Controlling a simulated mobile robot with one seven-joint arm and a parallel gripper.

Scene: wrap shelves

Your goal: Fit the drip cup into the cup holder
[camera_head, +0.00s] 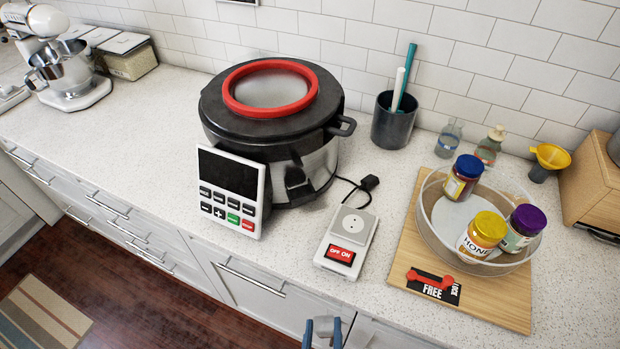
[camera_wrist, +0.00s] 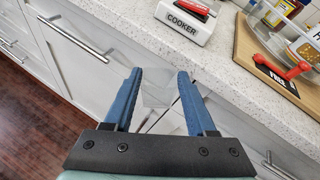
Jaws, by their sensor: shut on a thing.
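My gripper (camera_wrist: 159,76) is shut on a clear, see-through drip cup (camera_wrist: 157,90), which sits between the two blue fingers in the wrist view. My gripper also shows at the bottom edge of the head view (camera_head: 322,325), in front of the counter's front edge; the cup is hard to make out there. The round cooker (camera_head: 272,115), with a black lid and red ring, stands on the counter further back. A dark bracket-like part (camera_head: 297,180) is on its lower front side; I cannot tell if this is the cup holder.
A control panel (camera_head: 230,190) leans in front of the cooker. A switch box (camera_head: 347,242) with a plug lies right of it. A wooden board (camera_head: 405,255) carries a clear round tub (camera_head: 430,215) with jars. Cabinet handles stick out below the counter.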

